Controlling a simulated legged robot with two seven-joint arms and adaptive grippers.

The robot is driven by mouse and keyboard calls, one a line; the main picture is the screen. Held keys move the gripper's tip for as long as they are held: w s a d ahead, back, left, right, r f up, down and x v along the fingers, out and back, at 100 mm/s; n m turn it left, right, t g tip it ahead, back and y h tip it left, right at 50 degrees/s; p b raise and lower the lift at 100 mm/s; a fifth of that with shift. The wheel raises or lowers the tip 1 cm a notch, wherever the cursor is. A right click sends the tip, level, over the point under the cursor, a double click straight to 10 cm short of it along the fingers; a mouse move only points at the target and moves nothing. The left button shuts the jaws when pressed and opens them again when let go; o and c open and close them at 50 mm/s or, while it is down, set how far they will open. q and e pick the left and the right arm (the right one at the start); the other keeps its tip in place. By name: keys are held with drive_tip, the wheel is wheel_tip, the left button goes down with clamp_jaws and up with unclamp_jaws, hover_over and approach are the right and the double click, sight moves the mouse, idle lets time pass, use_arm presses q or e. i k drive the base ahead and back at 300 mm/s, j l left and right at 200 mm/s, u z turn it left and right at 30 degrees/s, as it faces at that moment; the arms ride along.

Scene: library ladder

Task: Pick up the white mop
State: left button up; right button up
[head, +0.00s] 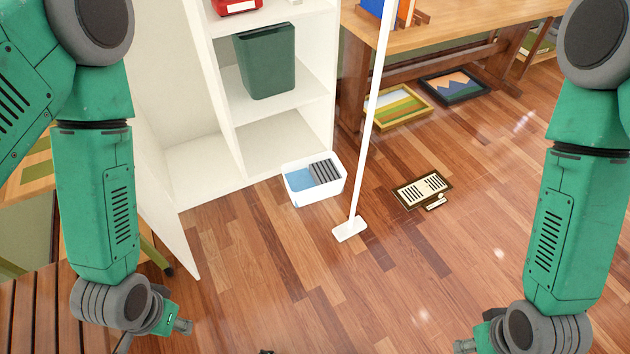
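The white mop (369,122) stands nearly upright on the wooden floor, leaning slightly to the right toward its top. Its flat white head (349,230) rests on the floor, and the top of its handle is cut off by the upper picture edge. My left gripper (180,328) is low at the left, well apart from the mop, and only partly shows. My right gripper (466,346) is at the bottom right, apart from the mop and mostly cut off by the lower edge. Neither shows clearly whether its fingers are open.
A white bucket (314,201) with blue water and a grey insert stands just left of the mop. Behind it is an open white cabinet (190,172) with a green bin (265,62). A wooden table (450,30), picture frames (402,122) and a floor plaque (423,189) lie right.

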sight(356, 226)
drive_tip(key=i+l+u, duration=0.15)
drive_tip(key=u, duration=0.3)
drive_tip(key=i+l+u, duration=0.25)
drive_tip(key=u, duration=0.2)
